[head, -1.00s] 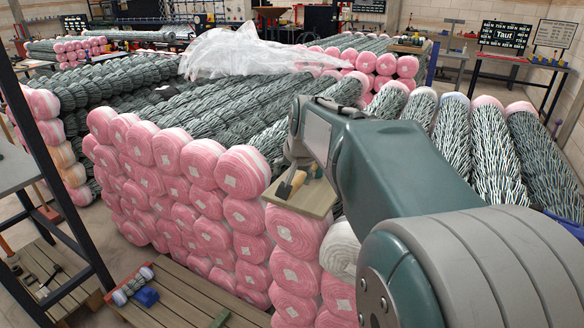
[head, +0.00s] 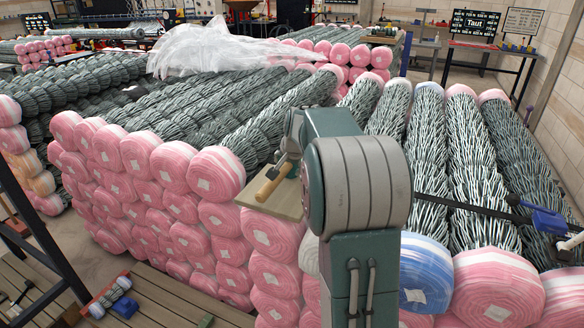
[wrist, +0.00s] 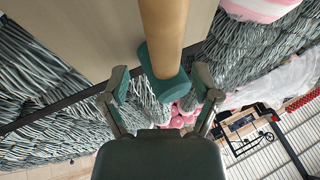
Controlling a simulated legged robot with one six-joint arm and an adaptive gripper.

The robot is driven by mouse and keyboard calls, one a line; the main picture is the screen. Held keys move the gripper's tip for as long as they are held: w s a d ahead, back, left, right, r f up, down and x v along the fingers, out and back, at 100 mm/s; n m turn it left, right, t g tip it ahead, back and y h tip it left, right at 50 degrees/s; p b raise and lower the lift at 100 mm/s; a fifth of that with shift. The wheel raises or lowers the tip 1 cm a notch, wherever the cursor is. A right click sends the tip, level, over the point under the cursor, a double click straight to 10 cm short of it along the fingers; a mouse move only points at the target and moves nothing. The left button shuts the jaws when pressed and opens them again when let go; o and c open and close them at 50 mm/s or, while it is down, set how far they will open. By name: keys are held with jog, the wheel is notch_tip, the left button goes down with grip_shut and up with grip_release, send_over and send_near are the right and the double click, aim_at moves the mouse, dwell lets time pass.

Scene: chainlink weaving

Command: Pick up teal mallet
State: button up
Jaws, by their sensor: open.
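In the wrist view a tool with a round tan wooden shaft and a teal end (wrist: 166,75) reaches down from the top edge, matching the teal mallet in colour. The rest of it is cut off. My gripper (wrist: 161,77) is open, with one finger on each side of the teal end and visible gaps between. In the head view a tan wooden handle (head: 274,181) lies on a small board (head: 286,204) on the pink-ended rolls.
Stacked chainlink rolls (head: 215,171) with pink ends fill the middle. Clear plastic sheeting (head: 215,48) covers some rolls behind. A blue strap ratchet (head: 550,221) sits on the right rolls. A wooden pallet (head: 170,300) lies low in front.

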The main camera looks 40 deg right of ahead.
aim_at(284, 169)
jog(key=w+f, duration=0.1)
jog(key=a+f, duration=0.1)
jog(key=shift+w+f, duration=0.4)
jog(key=shift+d, duration=0.1)
jog(key=shift+c, duration=0.4)
jog(key=shift+d, duration=0.2)
jog(key=c, duration=0.5)
jog(key=shift+d, duration=0.1)
grip_shut()
jog(key=shift+a, duration=0.2)
